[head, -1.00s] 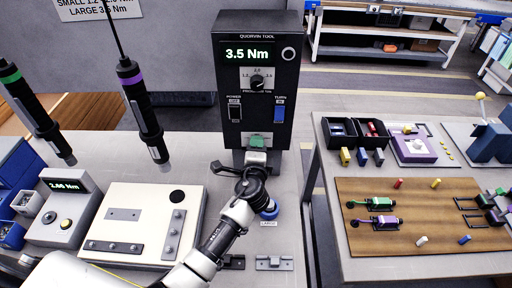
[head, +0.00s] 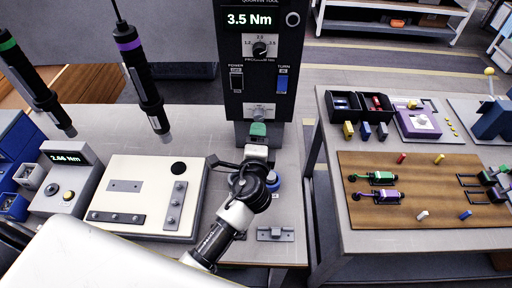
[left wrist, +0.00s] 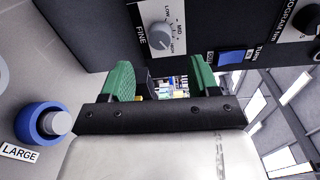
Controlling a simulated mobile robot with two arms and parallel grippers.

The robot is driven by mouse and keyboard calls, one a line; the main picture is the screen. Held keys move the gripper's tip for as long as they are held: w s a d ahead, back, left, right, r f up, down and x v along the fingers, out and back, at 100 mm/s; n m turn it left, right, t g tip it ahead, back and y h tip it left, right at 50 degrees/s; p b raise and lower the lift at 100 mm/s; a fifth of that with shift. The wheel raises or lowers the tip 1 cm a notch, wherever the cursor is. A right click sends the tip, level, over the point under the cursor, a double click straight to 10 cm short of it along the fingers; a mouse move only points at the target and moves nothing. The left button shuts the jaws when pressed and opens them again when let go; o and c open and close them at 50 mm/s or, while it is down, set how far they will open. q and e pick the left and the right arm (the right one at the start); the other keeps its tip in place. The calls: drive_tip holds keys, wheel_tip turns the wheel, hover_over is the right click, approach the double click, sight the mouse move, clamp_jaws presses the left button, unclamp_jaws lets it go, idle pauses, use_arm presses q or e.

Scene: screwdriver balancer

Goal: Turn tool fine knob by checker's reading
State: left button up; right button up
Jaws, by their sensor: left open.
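The black tool controller (head: 232,100) stands at the back centre, and its display reads 3.5 Nm. Its grey fine knob (head: 260,112) is low on the front panel; in the left wrist view the fine knob (left wrist: 160,33) shows LOW and MID marks around it. My left gripper (head: 258,130) has green fingertips and is just below the knob, apart from it. In the left wrist view the left gripper (left wrist: 163,76) is open with nothing between its fingers. My right gripper is not in view.
Two hanging screwdrivers, green-banded (head: 35,85) and purple-banded (head: 145,85), hang at left. A cream fixture plate (head: 140,170) lies beside the checker. A blue ring holder labelled LARGE (left wrist: 35,125) is beside my gripper. The TURN switch (head: 282,80) is above right of the knob.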

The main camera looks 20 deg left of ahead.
use_arm(q)
drive_tip(key=shift+v, duration=1.7)
